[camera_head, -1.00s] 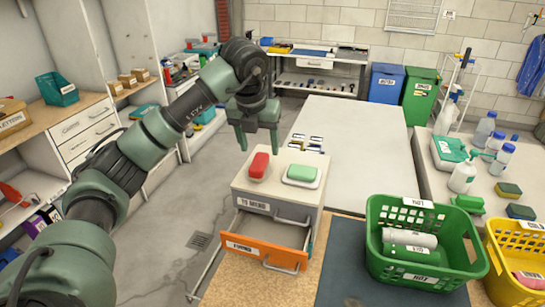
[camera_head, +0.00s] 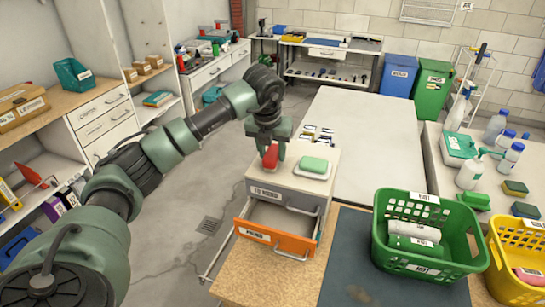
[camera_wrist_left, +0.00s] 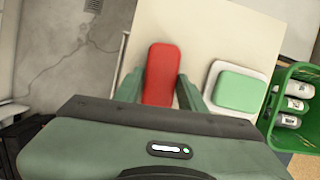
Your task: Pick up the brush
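The red brush (camera_head: 271,154), a rounded block with no bristles visible, lies on top of the small grey drawer cabinet (camera_head: 284,180). My left gripper (camera_head: 272,150) has come down over it from above. In the left wrist view the brush (camera_wrist_left: 161,72) lies lengthwise between the two open fingers (camera_wrist_left: 161,92), one on each side. Its near end is hidden by the gripper body. I cannot tell whether the fingers touch it. My right gripper is not in view.
A green block on a white dish (camera_head: 314,167) sits close to the right of the brush. The cabinet's orange drawer (camera_head: 275,238) is pulled open and looks empty. A green basket (camera_head: 425,225) with bottles stands further right.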

